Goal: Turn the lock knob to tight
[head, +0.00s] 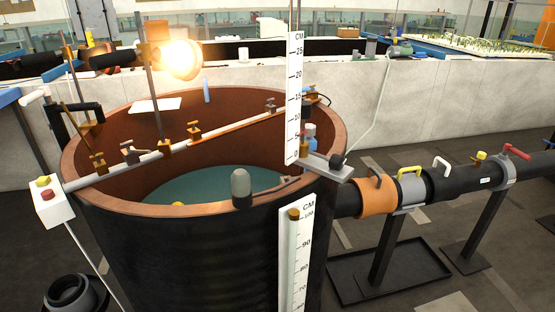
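Neither of my grippers shows in the head view. No knob is labelled as the lock knob, and I cannot tell which one it is. A small dark knob (337,160) sits on a grey bracket (325,168) at the tank's right rim. The white upright CM scale (294,100) stands beside that bracket. A brass knob (294,214) sits at the top of a lower white scale (299,265) on the tank's outside. I cannot tell if any knob is tight or loose.
A large round tank (180,262) holding water fills the middle. A glowing lamp (182,60) stands behind it. A control box with buttons (48,203) is at left. A black pipe (460,183) with an orange collar (376,196) runs right on stands. Some floor is free at right.

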